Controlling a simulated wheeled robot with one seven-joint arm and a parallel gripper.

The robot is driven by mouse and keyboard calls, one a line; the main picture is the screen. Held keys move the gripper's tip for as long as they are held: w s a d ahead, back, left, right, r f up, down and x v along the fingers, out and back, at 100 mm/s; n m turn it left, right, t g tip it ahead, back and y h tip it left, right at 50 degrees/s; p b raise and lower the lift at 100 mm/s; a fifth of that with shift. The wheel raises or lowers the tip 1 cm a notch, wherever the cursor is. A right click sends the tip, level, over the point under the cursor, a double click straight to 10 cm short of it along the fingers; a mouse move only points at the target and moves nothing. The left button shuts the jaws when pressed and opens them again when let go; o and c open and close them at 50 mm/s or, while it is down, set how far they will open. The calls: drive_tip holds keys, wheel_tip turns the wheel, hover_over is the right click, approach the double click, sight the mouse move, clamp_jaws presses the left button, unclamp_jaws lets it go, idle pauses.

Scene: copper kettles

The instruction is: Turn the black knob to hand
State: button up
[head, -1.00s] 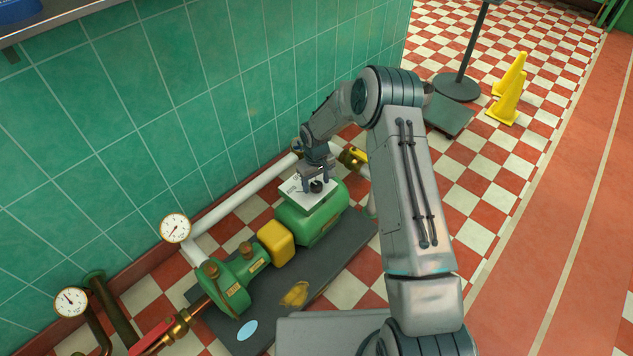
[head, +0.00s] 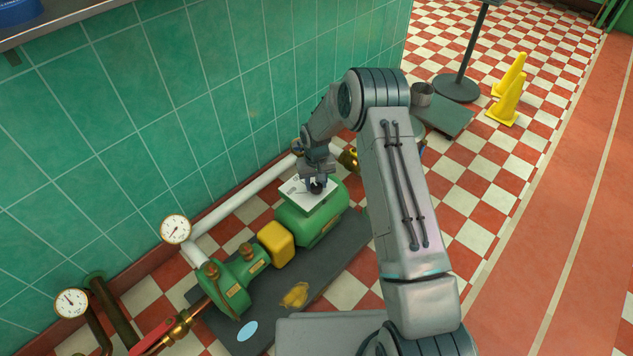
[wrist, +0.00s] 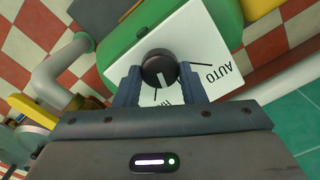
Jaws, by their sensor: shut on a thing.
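The black knob (wrist: 158,68) sits on a white plate (wrist: 189,51) on top of the green motor (head: 308,224). It has a light pointer line on its face. In the wrist view the plate carries the word AUTO with a line beside it, and a second label partly hidden behind my gripper. The knob's pointer is nearer the line of the partly hidden label than the AUTO line. My gripper (wrist: 158,77) is shut on the knob, with one finger on each side. The knob also shows in the head view (head: 317,188), below my fingers.
A green pump (head: 228,284) with a yellow coupling cover (head: 276,241) stands on the same dark base (head: 343,246). A white pipe (head: 240,198) runs along the tiled wall behind. Two gauges (head: 175,229) stand at left. Yellow cones (head: 506,100) stand at the far right.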

sight(316, 185)
drive_tip(key=m, duration=0.5)
drive_tip(key=shift+p, duration=0.3)
drive_tip(key=shift+m, duration=0.3)
drive_tip(key=o, duration=1)
drive_tip(key=shift+r, duration=0.1)
wheel_tip(316, 185, up, 14)
drive_tip(key=p, duration=0.4)
drive_tip(key=shift+f, duration=0.2)
